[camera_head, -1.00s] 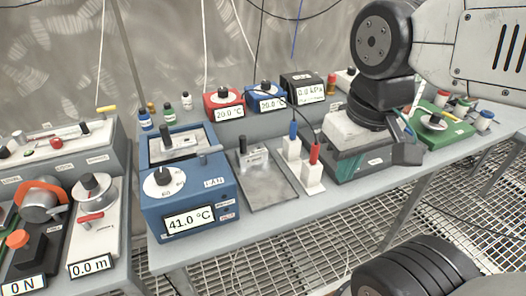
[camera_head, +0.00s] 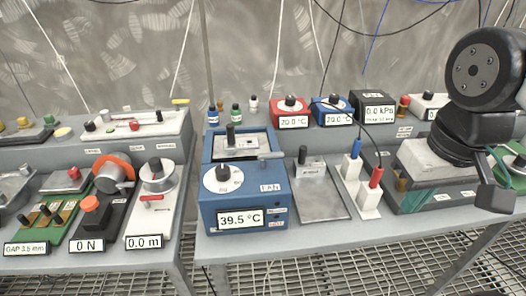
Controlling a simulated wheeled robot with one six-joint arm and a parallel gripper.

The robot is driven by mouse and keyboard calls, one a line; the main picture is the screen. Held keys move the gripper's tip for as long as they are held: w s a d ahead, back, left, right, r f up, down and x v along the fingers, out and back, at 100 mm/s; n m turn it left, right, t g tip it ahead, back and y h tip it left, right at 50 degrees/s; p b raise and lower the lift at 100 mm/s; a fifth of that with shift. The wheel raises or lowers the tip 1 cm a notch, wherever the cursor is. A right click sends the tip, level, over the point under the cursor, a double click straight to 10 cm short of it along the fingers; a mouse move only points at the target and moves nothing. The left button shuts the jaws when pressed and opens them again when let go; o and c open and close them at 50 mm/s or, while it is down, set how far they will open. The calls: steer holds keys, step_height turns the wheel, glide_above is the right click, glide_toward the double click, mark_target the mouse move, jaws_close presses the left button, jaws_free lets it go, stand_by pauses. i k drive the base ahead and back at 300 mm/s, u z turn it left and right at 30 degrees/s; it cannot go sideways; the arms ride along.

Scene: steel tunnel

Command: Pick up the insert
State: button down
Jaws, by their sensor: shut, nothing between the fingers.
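A small pale metal block with a black upright handle (camera_head: 312,167) stands at the back of a grey metal plate on the bench. It carries a label too small to read surely, so I cannot tell if it is the insert. Another metal piece with a black handle (camera_head: 231,140) sits in the open top of the blue heater box (camera_head: 272,190), whose display reads 39.5 °C. My gripper (camera_head: 494,196) is at the right edge, shut and empty, well right of both pieces. Its fingers show only partly.
Two white posts with blue and red tops (camera_head: 370,197) stand right of the plate. A force and distance station (camera_head: 150,200) stands left, across a gap. Cables hang behind.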

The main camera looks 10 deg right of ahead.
mark_target(231, 144)
steer(key=k, duration=1.3)
steer(key=u, duration=0.6)
steer(key=i, duration=0.55)
steer(key=u, duration=0.65)
steer(key=i, duration=0.8)
steer(key=z, duration=0.65)
steer(key=i, duration=0.55)
steer(key=z, duration=0.6)
